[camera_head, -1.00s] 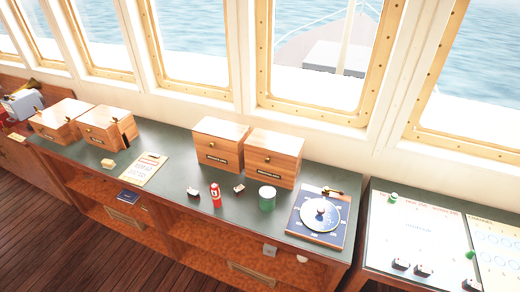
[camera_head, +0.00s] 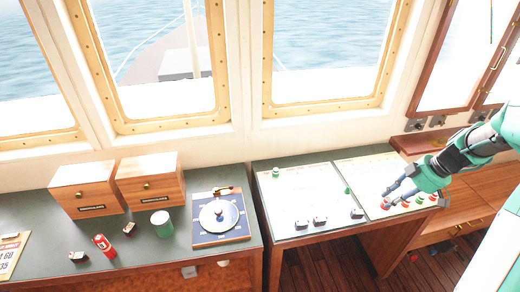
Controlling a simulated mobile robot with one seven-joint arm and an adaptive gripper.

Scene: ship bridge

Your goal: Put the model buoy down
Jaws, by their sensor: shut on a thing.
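My gripper (camera_head: 397,191) is at the right, low over the right half of the chart table, with its fingers pointing down and left. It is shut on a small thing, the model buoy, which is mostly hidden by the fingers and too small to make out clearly. Small red and green pieces show right around the fingertips, among them a red one (camera_head: 385,205). I cannot tell whether the held buoy touches the table.
The chart table (camera_head: 262,190) carries small green pieces (camera_head: 276,173) and several dark ship models (camera_head: 319,221). On the counter at left are two wooden boxes (camera_head: 88,188), a red canister (camera_head: 103,245), a green cup (camera_head: 161,223) and a round dial board (camera_head: 219,216). The chart table's left middle is clear.

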